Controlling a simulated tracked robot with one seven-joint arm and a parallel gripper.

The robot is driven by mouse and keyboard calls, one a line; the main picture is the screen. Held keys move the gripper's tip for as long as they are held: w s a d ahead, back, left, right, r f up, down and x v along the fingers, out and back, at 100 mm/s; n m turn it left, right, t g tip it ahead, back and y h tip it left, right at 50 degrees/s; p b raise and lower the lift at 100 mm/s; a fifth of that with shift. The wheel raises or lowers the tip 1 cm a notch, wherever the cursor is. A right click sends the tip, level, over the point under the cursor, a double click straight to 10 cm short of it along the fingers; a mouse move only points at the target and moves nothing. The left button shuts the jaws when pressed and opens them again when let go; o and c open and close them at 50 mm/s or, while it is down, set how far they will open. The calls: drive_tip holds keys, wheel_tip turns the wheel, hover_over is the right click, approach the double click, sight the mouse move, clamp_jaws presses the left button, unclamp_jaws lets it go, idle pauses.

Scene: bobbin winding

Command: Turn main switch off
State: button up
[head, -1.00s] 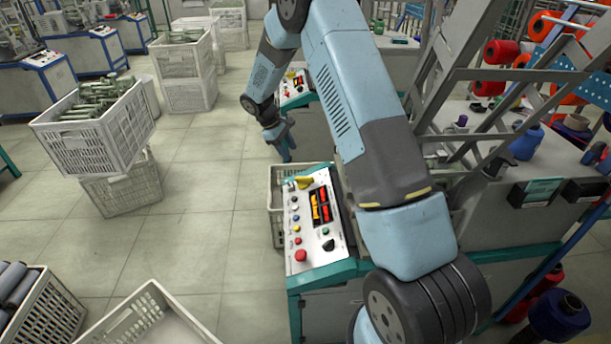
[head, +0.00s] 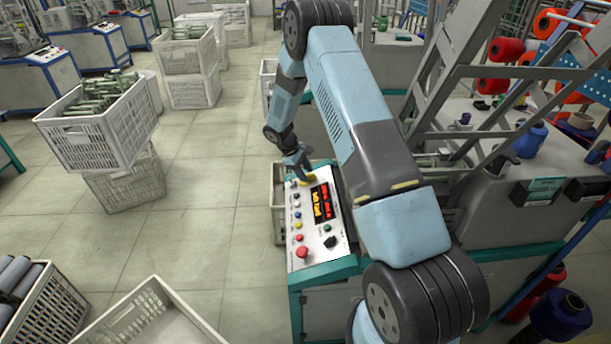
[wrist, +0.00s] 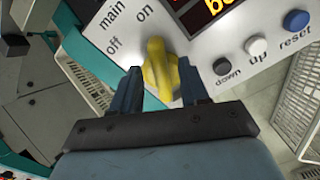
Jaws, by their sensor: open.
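The main switch is a yellow rotary knob (wrist: 158,70) on the white control panel (head: 322,248); the knob also shows at the panel's far end in the head view (head: 308,177). Labels "main", "on" and "off" are printed beside it in the wrist view. My gripper (wrist: 160,84) is open, with one finger on each side of the knob. I cannot tell whether the fingers touch it. In the head view my gripper (head: 302,164) is at the knob, and the lit display (head: 321,202) shows red and yellow characters.
Down (wrist: 222,66), up (wrist: 256,45) and reset (wrist: 296,20) buttons sit to the right of the knob in the wrist view. A red button (head: 302,251) is at the panel's near end. White crates (head: 95,150) stand on the floor to the left.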

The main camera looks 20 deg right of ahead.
drive_tip(key=shift+x, duration=1)
drive_tip(key=shift+c, duration=0.3)
clamp_jaws()
